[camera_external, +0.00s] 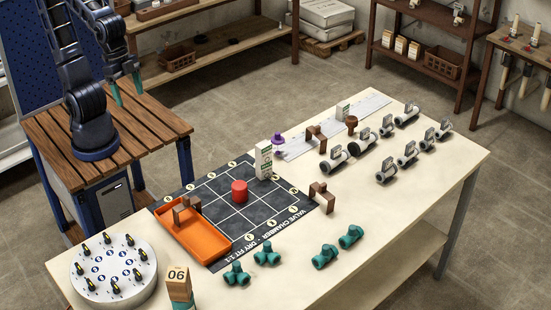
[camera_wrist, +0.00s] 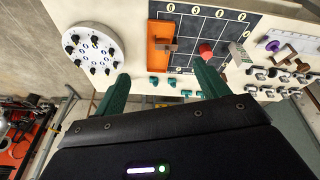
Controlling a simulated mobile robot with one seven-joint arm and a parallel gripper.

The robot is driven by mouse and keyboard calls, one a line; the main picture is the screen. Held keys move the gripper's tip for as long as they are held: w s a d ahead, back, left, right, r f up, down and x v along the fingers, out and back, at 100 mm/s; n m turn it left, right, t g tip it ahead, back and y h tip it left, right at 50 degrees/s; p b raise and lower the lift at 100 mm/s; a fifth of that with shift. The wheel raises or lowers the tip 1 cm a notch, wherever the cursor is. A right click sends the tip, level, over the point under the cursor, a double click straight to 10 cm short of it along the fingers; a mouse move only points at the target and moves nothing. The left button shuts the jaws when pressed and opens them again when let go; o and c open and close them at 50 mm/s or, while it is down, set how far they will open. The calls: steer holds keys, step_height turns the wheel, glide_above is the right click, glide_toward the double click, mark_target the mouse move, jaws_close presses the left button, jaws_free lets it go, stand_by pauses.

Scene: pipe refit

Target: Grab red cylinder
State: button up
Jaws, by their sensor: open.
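The red cylinder (camera_external: 239,191) stands upright on the black gridded mat (camera_external: 212,184) on the table, just right of the orange tray. In the wrist view the red cylinder (camera_wrist: 206,50) shows just above the tip of the right green finger. My gripper (camera_external: 126,90) is raised at the upper left in the external view, over the wooden stand and well apart from the cylinder. In the wrist view my gripper (camera_wrist: 160,82) has its two green fingers wide apart with nothing between them.
The orange tray (camera_external: 207,240) holds a brown bracket (camera_external: 187,207). A white box (camera_external: 263,160) stands behind the cylinder. Teal pipe fittings (camera_external: 266,254) lie at the front, and grey valves (camera_external: 386,171) at the right. A round white carousel (camera_external: 112,285) sits at the left.

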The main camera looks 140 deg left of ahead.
steer(key=w+a+f+n+g, duration=0.1)
steer(key=w+a+f+n, duration=0.35)
steer(key=w, duration=0.45)
steer(key=n+g, duration=0.3)
steer(key=n, duration=0.4)
glide_above(239, 185)
step_height(239, 185, down, 22)
steer(key=shift+s+d, duration=0.1)
steer(key=shift+a+f+n, duration=0.3)
steer(key=shift+f+n, duration=0.05)
steer(key=shift+f, duration=0.45)
steer(key=f, duration=1)
steer(key=shift+d, duration=0.2)
steer(key=c, duration=1.5)
